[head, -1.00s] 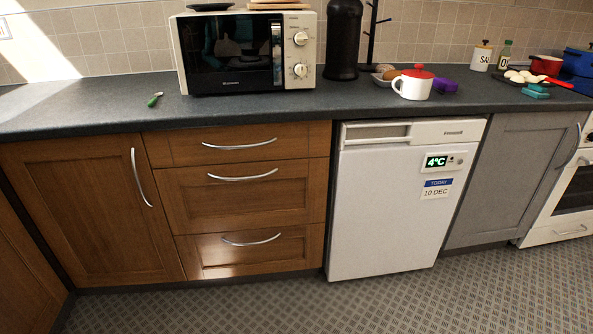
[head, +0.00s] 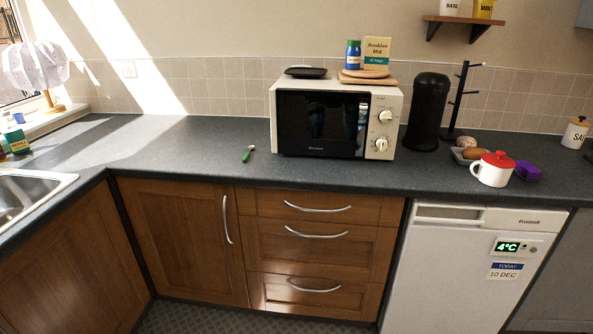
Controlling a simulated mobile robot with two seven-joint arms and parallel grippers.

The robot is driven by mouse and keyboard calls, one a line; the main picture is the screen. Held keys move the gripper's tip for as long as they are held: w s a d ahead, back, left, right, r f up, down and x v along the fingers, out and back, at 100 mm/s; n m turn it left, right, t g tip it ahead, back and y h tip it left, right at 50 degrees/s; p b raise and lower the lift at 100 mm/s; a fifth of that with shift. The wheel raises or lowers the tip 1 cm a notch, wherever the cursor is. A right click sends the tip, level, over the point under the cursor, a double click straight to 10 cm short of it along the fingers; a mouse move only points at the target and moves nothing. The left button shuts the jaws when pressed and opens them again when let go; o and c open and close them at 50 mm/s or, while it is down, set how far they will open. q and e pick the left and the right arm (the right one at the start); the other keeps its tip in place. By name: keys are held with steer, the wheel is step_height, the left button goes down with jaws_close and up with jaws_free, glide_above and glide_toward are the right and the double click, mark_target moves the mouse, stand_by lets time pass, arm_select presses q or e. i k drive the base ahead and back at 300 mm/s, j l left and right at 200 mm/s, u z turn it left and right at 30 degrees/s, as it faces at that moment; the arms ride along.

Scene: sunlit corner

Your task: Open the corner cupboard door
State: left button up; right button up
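The corner cupboard door (head: 180,240) is a brown wooden panel under the dark worktop, left of the drawers. It is shut. Its curved, upright metal handle (head: 227,220) sits near the door's right edge. Neither of my grippers shows in the head view.
Drawers (head: 318,245) with bar handles stand right of the door, then a white fridge (head: 465,270). A wooden front (head: 75,265) under the sink (head: 25,195) meets the door at the left corner. A microwave (head: 335,120) stands on the worktop. Patterned floor (head: 205,317) shows below.

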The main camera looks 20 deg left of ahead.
mark_target(188, 233)
steer(key=i+u, duration=0.45)
steer(key=i, duration=0.3)
steer(key=i+l+u, duration=0.1)
steer(key=i+u, duration=0.4)
steer(key=i, duration=0.25)
